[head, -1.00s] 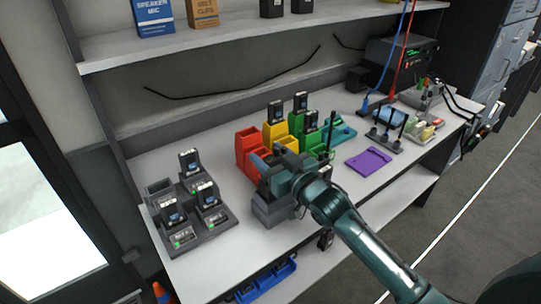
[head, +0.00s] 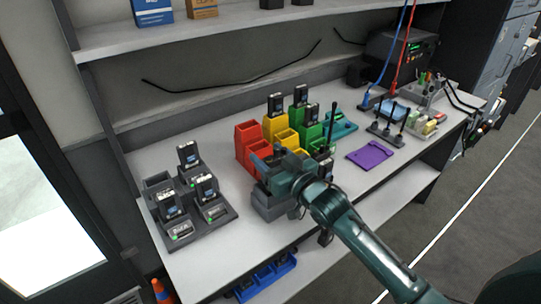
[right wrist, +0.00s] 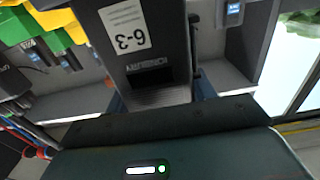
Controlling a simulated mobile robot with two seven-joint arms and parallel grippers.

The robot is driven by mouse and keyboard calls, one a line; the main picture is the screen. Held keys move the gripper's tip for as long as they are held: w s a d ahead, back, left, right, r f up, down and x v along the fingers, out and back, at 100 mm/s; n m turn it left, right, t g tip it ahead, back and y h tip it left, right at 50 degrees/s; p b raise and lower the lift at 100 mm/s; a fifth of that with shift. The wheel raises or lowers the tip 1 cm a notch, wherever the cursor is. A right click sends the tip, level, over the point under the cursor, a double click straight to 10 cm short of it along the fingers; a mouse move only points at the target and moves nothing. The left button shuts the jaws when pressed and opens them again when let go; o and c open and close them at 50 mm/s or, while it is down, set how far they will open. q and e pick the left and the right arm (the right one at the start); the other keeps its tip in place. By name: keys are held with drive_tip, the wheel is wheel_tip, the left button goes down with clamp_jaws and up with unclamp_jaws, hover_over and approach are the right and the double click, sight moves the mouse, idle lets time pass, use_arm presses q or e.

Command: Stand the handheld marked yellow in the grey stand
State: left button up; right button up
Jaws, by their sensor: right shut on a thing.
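My right gripper (head: 270,168) is over the worktop, just in front of the red and yellow bins. In the right wrist view its jaws are shut on a dark handheld (right wrist: 165,55) with a white label reading 6-3, upside down. I see no yellow mark on its visible face. In the head view the gripper mostly hides it. A grey block (head: 267,208) shows directly below the gripper; whether the handheld touches it I cannot tell. A dark grey multi-pocket stand (head: 210,227) is at the left, with several handhelds upright and one empty back-left pocket (head: 158,182). My left gripper is not in view.
The red bin (head: 247,137), yellow bin (head: 271,128) and green bin (head: 309,135) stand behind the gripper, some holding black devices. A purple mat (head: 370,155) lies to the right. An overhead shelf (head: 240,32) spans the back. White worktop is clear between stand and bins.

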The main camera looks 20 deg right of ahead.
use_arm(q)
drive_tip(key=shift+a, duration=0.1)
use_arm(e)
drive_tip(key=shift+f, duration=0.15)
idle(0.3)
drive_tip(key=o, duration=1.5)
drive_tip(key=shift+f, duration=0.1)
use_arm(q)
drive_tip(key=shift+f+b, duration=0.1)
drive_tip(key=shift+b, duration=0.4)
use_arm(e)
drive_tip(key=v, duration=1.3)
drive_tip(key=shift+s, duration=0.15)
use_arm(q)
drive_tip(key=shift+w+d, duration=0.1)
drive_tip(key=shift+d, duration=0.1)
